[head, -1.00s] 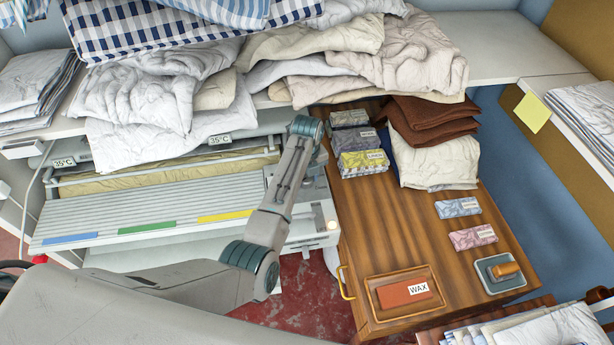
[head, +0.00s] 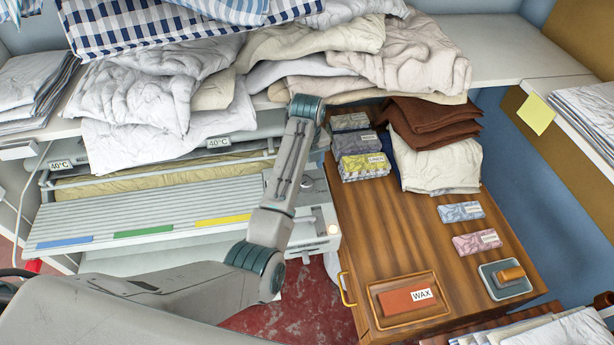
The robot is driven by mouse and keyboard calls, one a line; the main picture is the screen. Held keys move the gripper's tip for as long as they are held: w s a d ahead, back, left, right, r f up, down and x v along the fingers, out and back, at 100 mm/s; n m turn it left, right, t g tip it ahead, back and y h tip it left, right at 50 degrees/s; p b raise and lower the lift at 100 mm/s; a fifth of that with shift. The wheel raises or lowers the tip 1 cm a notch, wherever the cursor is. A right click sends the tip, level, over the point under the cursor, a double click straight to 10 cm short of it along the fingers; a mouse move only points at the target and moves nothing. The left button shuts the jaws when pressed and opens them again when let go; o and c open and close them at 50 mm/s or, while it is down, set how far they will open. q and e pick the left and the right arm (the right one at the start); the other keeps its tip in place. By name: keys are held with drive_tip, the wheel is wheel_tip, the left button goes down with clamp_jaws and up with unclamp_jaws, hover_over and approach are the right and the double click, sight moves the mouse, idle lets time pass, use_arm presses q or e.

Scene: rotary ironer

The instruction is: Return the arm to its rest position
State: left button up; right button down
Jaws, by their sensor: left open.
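My left arm (head: 285,190) comes in from the lower left and bends up in front of the ironer's right end. Its dark-banded upper joint (head: 305,108) overlaps the edge of the piled linen. The left gripper is open, but its fingertips are hard to make out against the arm links. I see nothing held. The right arm and gripper do not show. The rotary ironer (head: 150,215) has a slatted feed board with blue, green and yellow strips, a cream padded roller (head: 130,180) and labels reading 40°C.
A shelf (head: 490,45) piled with white and checked linen runs along the back. Right of the arm, a wooden cabinet (head: 400,235) bears brown and cream folded cloths, small labelled packets, a WAX block (head: 405,300) in a tray and a brush (head: 510,275). Red floor shows between ironer and cabinet.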

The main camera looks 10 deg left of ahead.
use_arm(q)
drive_tip(key=shift+r, duration=0.55)
